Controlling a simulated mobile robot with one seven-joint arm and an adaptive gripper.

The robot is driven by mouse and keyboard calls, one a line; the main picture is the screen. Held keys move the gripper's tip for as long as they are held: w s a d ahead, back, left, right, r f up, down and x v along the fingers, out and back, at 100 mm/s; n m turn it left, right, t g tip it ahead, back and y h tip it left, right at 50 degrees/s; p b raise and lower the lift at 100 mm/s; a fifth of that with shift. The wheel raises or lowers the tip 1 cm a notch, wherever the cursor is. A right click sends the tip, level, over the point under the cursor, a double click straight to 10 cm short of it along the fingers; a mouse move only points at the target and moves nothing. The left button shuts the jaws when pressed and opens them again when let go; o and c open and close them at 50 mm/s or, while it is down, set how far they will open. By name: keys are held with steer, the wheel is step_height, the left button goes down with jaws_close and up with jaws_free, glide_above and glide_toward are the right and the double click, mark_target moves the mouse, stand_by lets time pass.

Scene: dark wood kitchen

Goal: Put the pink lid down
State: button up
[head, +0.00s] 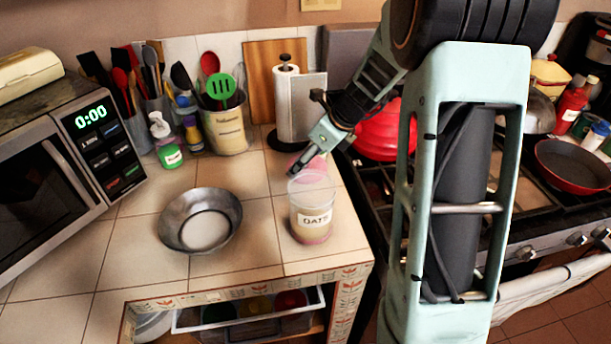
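The pink lid (316,164) shows just behind and above the rim of a clear jar (325,200) labelled OATS, near the counter's right side. The jar stands upright, with an open-looking top and a pinkish base. My gripper (294,171) reaches down from the upper right, and its dark fingers overlap the lid in the picture. The fingers look close together, but I cannot tell whether they grip the lid. I also cannot tell whether the lid touches the counter.
A metal bowl (228,222) stands left of the jar, with bare tiles between. A paper towel holder (287,105), utensil pot (228,130) and soap bottle (163,140) stand behind. A microwave (50,170) is at left. The stove with a red pot (380,135) is at right.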

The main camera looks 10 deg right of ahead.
mark_target(311, 167)
steer(key=shift+f, duration=2.25)
steer(key=shift+b, duration=0.3)
steer(key=shift+f, duration=0.2)
steer(key=o, duration=0.7)
steer(key=shift+r, duration=0.1)
steer(key=shift+d+r, duration=0.1)
steer(key=shift+r, duration=0.2)
steer(key=p+v, duration=0.1)
steer(key=v, duration=1)
steer(key=shift+s+r, duration=0.15)
steer(key=shift+r, duration=0.05)
